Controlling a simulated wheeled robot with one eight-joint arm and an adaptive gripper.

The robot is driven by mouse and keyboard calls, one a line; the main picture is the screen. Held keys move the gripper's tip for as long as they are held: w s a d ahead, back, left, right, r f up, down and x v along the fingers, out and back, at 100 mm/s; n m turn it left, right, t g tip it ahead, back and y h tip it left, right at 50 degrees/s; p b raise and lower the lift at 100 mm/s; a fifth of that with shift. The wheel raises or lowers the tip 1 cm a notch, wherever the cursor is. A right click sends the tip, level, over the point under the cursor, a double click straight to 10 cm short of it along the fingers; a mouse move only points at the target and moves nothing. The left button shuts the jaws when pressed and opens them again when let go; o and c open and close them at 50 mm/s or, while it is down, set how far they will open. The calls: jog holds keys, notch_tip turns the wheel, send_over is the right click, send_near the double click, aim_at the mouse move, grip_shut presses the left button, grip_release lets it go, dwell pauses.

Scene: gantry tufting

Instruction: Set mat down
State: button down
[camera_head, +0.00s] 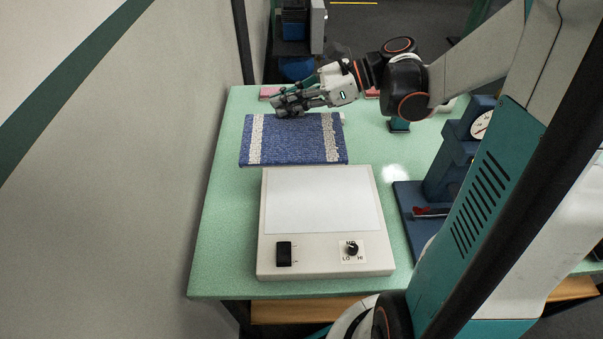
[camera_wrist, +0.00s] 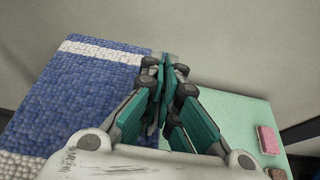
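The mat (camera_head: 290,138) is blue with two white bands. It lies roughly level over the far left part of the green table, just behind the light box. It fills the left side of the wrist view (camera_wrist: 85,85). My gripper (camera_head: 288,104) reaches in from the right along the mat's far edge. In the wrist view its teal fingers (camera_wrist: 164,72) are close together at the mat's edge and look shut on it. The fingers hide the exact contact. I cannot tell whether the mat touches the table.
A white light box (camera_head: 322,200) with a switch and a dial stands in front of the mat. A blue stand with a gauge (camera_head: 478,122) is at the right. A pink block (camera_wrist: 267,140) lies on the green table (camera_head: 225,225). A wall runs along the left.

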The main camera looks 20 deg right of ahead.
notch_tip(320, 180, down, 17)
jog(key=b, duration=0.6)
jog(key=shift+w+f, duration=0.1)
jog(key=shift+f, duration=0.1)
jog(key=shift+r, duration=0.1)
jog(key=c, duration=2.3)
grip_release()
jog(key=o, duration=0.5)
jog(key=p+v, duration=0.2)
jog(key=v, duration=0.5)
jog(key=shift+d, duration=0.25)
